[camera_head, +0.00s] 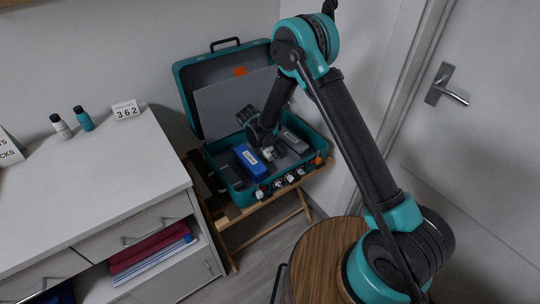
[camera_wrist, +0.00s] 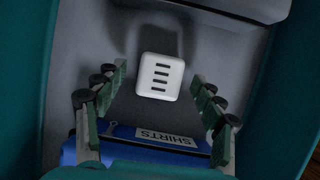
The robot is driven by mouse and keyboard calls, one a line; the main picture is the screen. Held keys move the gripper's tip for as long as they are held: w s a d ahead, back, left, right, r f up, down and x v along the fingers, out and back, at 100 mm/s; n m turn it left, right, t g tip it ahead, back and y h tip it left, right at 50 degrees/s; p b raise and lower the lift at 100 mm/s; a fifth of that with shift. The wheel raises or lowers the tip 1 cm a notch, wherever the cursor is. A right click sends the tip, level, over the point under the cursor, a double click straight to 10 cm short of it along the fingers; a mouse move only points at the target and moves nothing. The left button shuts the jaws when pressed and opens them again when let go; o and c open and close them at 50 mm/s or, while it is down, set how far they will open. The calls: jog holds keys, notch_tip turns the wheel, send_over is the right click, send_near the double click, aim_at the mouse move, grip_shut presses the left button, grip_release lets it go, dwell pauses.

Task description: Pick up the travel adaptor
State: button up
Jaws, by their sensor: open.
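The travel adaptor (camera_wrist: 160,76) is a small white rounded block with several dark slots on its face. It lies on the grey floor of the open teal case (camera_head: 226,149). In the head view it is a small pale shape (camera_head: 270,154), partly hidden by my gripper. My gripper (camera_wrist: 159,82) is open, pointing down into the case. Its green-padded fingers are on the left and right of the adaptor, with visible gaps on both sides. I cannot tell how far above it the fingertips are.
A grey item (camera_head: 293,141) lies to the right.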

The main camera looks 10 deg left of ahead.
jog(key=shift+x, duration=0.85)
jog(key=c, duration=1.2)
jog(key=shift+c, duration=0.3)
jog(key=shift+r, duration=0.15)
